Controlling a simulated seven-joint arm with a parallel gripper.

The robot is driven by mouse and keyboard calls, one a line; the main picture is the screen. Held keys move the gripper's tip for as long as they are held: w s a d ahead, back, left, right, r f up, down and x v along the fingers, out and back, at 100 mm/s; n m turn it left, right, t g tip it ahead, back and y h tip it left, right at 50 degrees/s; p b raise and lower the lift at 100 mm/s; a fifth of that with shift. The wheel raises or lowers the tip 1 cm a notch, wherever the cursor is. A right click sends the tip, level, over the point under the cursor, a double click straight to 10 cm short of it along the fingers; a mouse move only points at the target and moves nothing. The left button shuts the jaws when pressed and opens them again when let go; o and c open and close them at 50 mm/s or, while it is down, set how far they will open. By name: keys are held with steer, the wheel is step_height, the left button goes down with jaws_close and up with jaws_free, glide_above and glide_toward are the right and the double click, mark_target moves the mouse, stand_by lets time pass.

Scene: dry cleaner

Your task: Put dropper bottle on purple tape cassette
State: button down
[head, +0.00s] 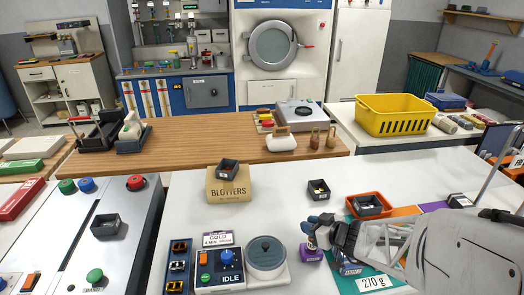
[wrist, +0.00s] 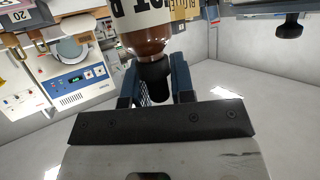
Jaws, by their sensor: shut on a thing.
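My gripper (head: 318,232) is low over the right part of the white table. In the wrist view, my gripper (wrist: 157,82) is shut on the black cap end of a brown dropper bottle (wrist: 146,42) with a pale lettered label. In the head view the bottle is mostly hidden by the fingers. A small purple block with a white label, seemingly the purple tape cassette (head: 311,256), lies just below the fingertips. I cannot tell whether the bottle touches it. The cassette is not clear in the wrist view.
A small black bin (head: 318,190) and an orange tray (head: 369,205) sit behind. A blotters box (head: 229,190) stands farther left. A 270 g card (head: 374,282) lies in front.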

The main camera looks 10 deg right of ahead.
steer(key=shift+f, duration=0.1)
steer(key=c, duration=1)
jaws_free()
steer(key=shift+o, duration=0.2)
steer(key=shift+s+d+r, duration=0.1)
steer(key=shift+r, duration=0.1)
steer(key=v, duration=0.7)
steer(key=shift+s, duration=0.1)
